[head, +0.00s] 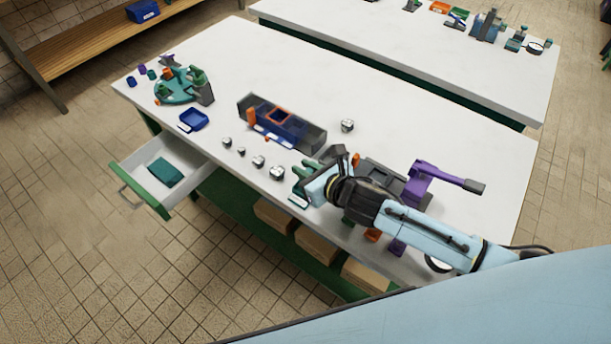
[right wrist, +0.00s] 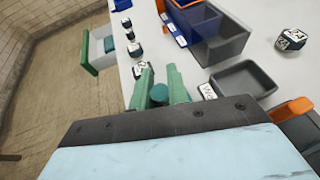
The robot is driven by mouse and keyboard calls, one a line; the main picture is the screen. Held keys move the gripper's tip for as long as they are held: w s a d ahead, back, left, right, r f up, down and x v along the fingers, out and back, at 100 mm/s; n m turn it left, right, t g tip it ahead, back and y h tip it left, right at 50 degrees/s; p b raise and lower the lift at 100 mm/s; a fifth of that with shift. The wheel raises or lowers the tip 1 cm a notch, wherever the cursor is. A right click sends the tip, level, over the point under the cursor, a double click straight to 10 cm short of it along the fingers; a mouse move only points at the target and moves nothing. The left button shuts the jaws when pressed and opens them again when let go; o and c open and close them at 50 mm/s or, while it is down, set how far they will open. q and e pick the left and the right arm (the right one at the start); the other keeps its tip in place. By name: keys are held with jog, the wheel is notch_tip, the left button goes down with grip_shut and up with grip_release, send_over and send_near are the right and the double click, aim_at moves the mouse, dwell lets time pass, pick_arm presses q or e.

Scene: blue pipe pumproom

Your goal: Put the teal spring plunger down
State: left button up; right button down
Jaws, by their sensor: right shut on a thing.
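My right gripper (head: 301,181) is over the front edge area of the white table (head: 390,130), its arm coming in from the right. In the right wrist view its two green fingers (right wrist: 160,80) are shut on the teal spring plunger (right wrist: 159,93), whose round end shows between them. The rest of the plunger is hidden by the fingers, and I cannot tell whether it touches the table. In the head view the plunger cannot be made out. My left gripper is not in view.
Several small black-and-white cubes (head: 259,162) stand left of the gripper. Behind are a dark blue bin block (head: 300,130) and a grey tray (right wrist: 243,82). A purple clamp (head: 428,180) stands right, a teal round fixture (head: 176,92) far left. A drawer (head: 145,200) hangs open.

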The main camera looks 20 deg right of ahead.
jog(key=shift+f, duration=1.15)
jog(key=shift+f+b, duration=0.2)
jog(key=shift+b, duration=0.1)
jog(key=c, duration=1.4)
grip_release()
jog(key=shift+o, duration=0.2)
jog(key=shift+s+r, duration=0.1)
jog(key=shift+r, duration=0.1)
jog(key=p+v, duration=0.1)
jog(key=v, duration=1.1)
jog(key=shift+r+p, duration=0.1)
jog(key=shift+p, duration=0.25)
